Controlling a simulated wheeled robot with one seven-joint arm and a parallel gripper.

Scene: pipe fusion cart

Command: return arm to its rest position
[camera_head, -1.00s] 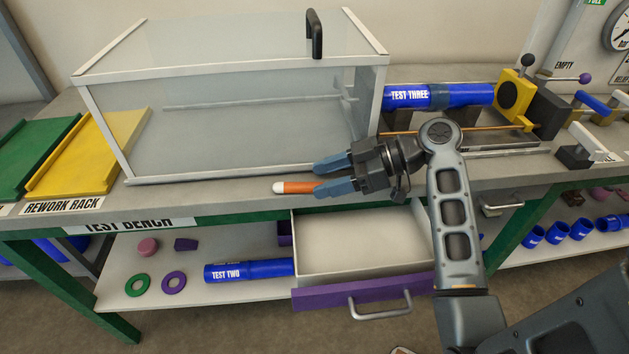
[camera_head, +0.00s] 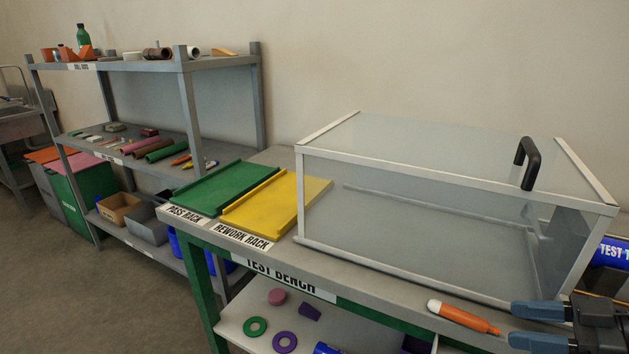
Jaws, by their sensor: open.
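My gripper (camera_head: 522,327) is at the lower right edge of the head view, over the front of the test bench (camera_head: 372,285). Its two blue fingers are spread apart and point left, with nothing seen between them. An orange marker with a white end (camera_head: 462,317) lies on the bench just left of the fingertips, apart from them in the picture. The rest of my arm is out of the frame.
A clear case (camera_head: 440,172) with a black handle stands on the bench behind my gripper. A green rack (camera_head: 226,187) and a yellow rack (camera_head: 283,204) lie left of it. A grey shelf unit (camera_head: 190,92) stands farther left. Open floor (camera_head: 80,300) is at lower left.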

